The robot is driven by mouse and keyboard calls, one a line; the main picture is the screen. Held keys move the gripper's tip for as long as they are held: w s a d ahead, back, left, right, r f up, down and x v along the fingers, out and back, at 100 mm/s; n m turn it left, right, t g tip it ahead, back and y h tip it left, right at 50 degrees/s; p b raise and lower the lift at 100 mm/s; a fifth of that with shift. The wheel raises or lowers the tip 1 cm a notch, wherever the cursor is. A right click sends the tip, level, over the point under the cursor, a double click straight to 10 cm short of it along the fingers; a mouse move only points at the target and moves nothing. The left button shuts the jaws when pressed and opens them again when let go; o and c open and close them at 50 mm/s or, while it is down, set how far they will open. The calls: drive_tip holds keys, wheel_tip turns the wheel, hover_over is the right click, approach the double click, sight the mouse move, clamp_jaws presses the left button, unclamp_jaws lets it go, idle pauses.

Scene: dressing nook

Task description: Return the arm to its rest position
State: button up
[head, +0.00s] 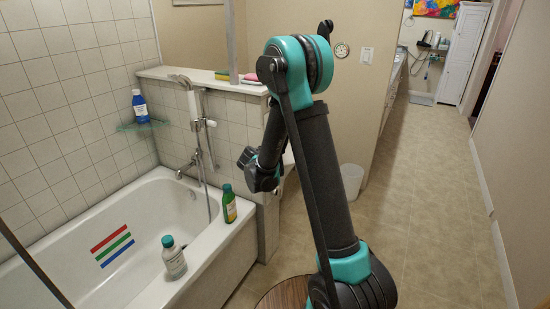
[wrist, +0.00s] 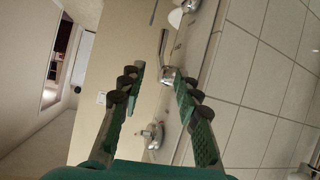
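My arm (head: 325,170) is teal and black and rises through the middle of the head view. It bends at a high elbow and its forearm runs down and away toward the end of the tub. Its wrist part (head: 262,172) shows left of the upper arm, above the floor; the fingers cannot be made out there. In the wrist view, my gripper (wrist: 154,84) has its two ridged fingers apart with nothing held between them. Tap fittings and a wall show beyond the fingers.
A bathtub (head: 150,210) is at left, with a white bottle (head: 174,258) and a green bottle (head: 229,204) on its rim. A half wall (head: 215,84) and white bin (head: 351,182) stand near my arm. The floor (head: 440,200) at right is clear.

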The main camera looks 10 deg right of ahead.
drive_tip(key=s+d+r+n+g+y, duration=0.1)
drive_tip(key=s+d+g+y, duration=0.3)
drive_tip(key=s, duration=1)
drive_tip(key=s+d+n+g+h, duration=0.15)
drive_tip(key=s+d, duration=0.45)
drive_tip(key=s, duration=0.7)
drive_tip(key=s+a+f+n+y, duration=0.1)
drive_tip(key=s, duration=0.5)
drive_tip(key=s+a+f+n+g+y, duration=0.1)
drive_tip(key=s+y, duration=0.1)
drive_tip(key=s, duration=0.4)
drive_tip(key=shift+s+a+f, duration=0.2)
drive_tip(key=shift+a+f, duration=0.15)
drive_tip(key=shift+a, duration=0.05)
drive_tip(key=shift+g, duration=0.25)
